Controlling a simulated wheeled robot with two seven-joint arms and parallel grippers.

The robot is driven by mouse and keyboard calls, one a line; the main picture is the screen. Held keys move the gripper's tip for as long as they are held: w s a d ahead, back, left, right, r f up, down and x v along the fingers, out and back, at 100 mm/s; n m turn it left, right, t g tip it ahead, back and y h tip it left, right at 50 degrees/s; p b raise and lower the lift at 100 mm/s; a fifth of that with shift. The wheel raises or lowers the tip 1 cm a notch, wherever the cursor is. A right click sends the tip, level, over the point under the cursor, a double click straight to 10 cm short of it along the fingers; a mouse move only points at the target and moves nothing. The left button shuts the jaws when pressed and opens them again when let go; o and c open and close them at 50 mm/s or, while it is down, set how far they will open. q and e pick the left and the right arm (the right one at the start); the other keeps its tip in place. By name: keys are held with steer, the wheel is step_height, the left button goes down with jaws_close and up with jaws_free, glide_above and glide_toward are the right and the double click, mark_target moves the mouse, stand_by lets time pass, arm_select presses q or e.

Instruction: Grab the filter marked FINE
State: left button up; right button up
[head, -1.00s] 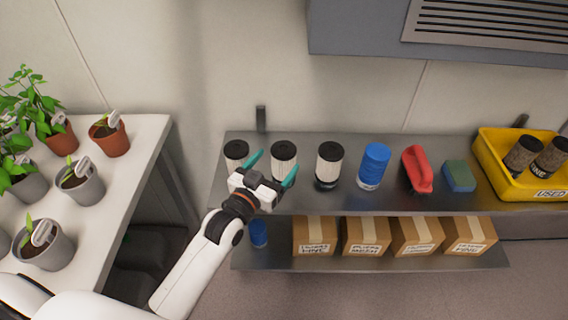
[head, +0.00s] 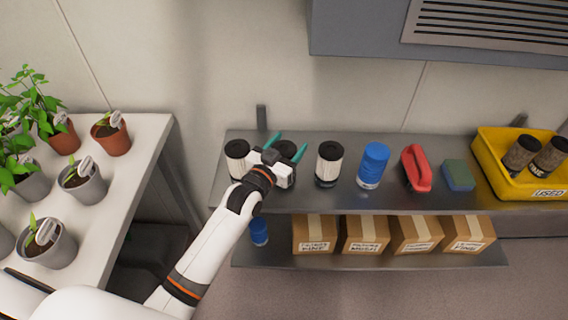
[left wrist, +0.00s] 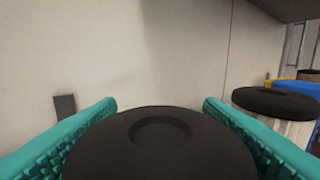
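Three white filters with black caps stand upright in a row on the metal shelf (head: 400,199): a left one (head: 237,158), a middle one (head: 286,150) and a right one (head: 329,164). No FINE mark is readable on them. My left gripper (head: 288,145) is open, its teal fingers on either side of the middle filter's top. In the left wrist view that filter's black cap (left wrist: 160,145) lies between the spread fingers. The right filter's cap (left wrist: 276,102) shows farther right. My right gripper is not in view.
A yellow bin (head: 494,178) marked USED holds two dirty filters. Labelled boxes (head: 366,236) and a blue item (head: 259,232) occupy the lower shelf. Potted plants (head: 110,134) stand at left.

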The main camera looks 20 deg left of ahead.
arm_select(q)
steer(key=c, duration=0.9)
steer(key=shift+r, duration=0.1)
